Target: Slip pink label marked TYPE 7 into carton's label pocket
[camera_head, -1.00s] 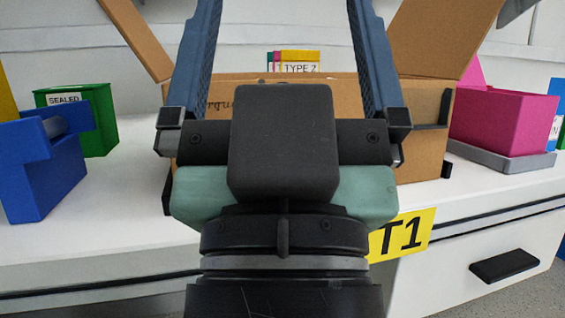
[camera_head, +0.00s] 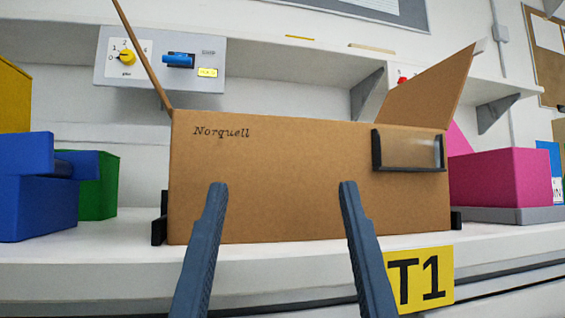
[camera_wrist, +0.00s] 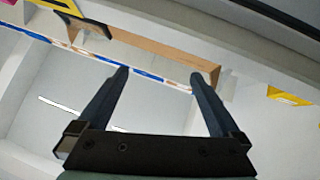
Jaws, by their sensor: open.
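The brown carton (camera_head: 270,200) stands on the white bench in the head view, marked "Norquell", with its flaps raised. Its label pocket (camera_head: 409,151), a black frame around a clear window, is at the upper right of the front face. No label shows in it. I cannot see the pink TYPE 7 label in either current view. My gripper (camera_head: 282,186) is open with nothing between its fingers, in front of the carton and to the left of the pocket. In the wrist view my gripper (camera_wrist: 158,74) is also open and empty.
A blue bin (camera_head: 40,200) and a green bin (camera_head: 98,185) stand left of the carton. A pink bin (camera_head: 500,178) on a grey tray is to the right. A switch panel (camera_head: 160,65) is behind. A yellow T1 sign (camera_head: 420,278) is on the bench front.

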